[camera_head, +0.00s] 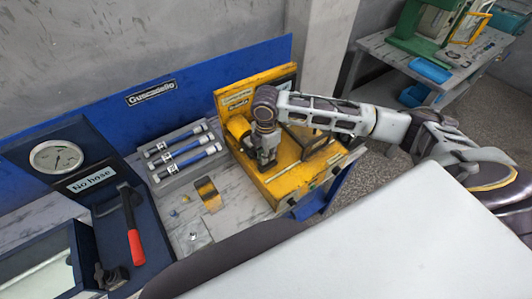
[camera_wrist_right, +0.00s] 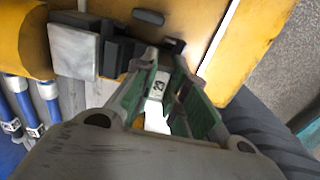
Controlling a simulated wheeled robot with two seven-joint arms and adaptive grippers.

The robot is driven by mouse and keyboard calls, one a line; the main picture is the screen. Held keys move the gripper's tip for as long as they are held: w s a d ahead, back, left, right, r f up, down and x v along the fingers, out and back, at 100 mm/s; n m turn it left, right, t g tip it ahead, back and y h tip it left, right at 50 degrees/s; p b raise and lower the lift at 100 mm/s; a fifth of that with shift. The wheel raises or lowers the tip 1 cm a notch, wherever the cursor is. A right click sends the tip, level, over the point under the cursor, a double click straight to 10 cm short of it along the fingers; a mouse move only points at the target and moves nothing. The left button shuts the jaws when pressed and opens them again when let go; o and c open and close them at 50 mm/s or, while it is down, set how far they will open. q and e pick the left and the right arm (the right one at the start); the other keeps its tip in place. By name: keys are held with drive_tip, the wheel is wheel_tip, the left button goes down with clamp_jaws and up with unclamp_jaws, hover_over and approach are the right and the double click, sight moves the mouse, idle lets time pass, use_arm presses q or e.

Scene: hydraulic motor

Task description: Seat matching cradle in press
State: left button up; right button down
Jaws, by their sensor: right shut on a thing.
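The yellow press (camera_head: 285,185) stands on the bench in the middle of the head view, with a raised yellow back and a yellow cylinder at its left. My right gripper (camera_head: 267,163) reaches over the press bed from the right and points down. In the right wrist view the gripper (camera_wrist_right: 160,75) is shut on a small pale block (camera_wrist_right: 157,88) with a printed number, which I take for the cradle. The digits are hard to read. Dark press parts and a light metal plate (camera_wrist_right: 73,52) lie just beyond the fingertips. Whether the block touches the bed is unclear. My left gripper is not in view.
A grey tray with blue-banded cylinders (camera_head: 180,152) stands left of the press. A yellow-and-black block (camera_head: 208,194) lies on the bench before it. A green machine (camera_head: 425,28) is far behind.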

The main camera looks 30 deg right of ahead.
drive_tip(key=shift+f, duration=0.25)
drive_tip(key=c, duration=1.4)
unclamp_jaws()
drive_tip(key=shift+o, duration=0.2)
drive_tip(key=shift+r, duration=0.1)
wheel_tip(320, 180, up, 12)
